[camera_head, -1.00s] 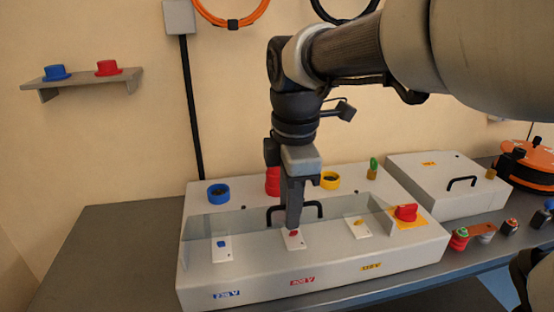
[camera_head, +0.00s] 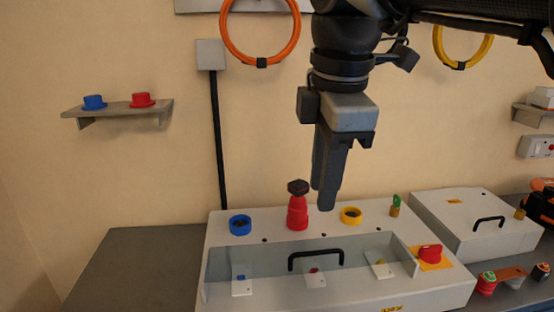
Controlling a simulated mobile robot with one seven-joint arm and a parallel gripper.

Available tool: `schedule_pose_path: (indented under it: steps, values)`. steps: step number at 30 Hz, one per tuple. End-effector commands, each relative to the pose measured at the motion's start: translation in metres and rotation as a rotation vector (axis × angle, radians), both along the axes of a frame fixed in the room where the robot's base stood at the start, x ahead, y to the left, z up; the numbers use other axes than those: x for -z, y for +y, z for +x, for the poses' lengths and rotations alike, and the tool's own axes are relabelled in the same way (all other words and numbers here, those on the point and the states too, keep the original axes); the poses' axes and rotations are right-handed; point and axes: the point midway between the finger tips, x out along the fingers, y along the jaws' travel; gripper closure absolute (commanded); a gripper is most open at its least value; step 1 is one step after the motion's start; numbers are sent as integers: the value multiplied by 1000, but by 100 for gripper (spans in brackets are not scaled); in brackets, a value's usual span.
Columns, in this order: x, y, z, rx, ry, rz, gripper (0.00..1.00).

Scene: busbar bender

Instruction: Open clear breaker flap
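The clear flap (camera_head: 265,262) is a see-through panel at the recess in the front of the white breaker box (camera_head: 225,300). Its black bar handle (camera_head: 316,254) shows near the middle. White breakers with blue (camera_head: 241,284), red (camera_head: 315,276) and yellow (camera_head: 380,268) marks look faint behind or below it. I cannot tell its exact tilt. My gripper (camera_head: 325,200) points down above the box, above and apart from the handle, with nothing visible in it. Its fingers overlap in this view, so their gap is hidden.
A red post with a dark top (camera_head: 297,207) stands just left of my fingertips. Blue (camera_head: 240,225) and yellow (camera_head: 350,216) rings and a red rotary knob (camera_head: 430,254) are on the box. A second white box (camera_head: 460,218) stands right. Bare tabletop (camera_head: 145,265) lies left.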

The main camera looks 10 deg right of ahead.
Motion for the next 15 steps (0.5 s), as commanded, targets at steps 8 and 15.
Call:
schedule_pose_path:
  steps: [8,15]
  values:
    - [-30,-5,-14,259,-45,80,74]
    - [-40,-9,-28,632,-105,206,74]
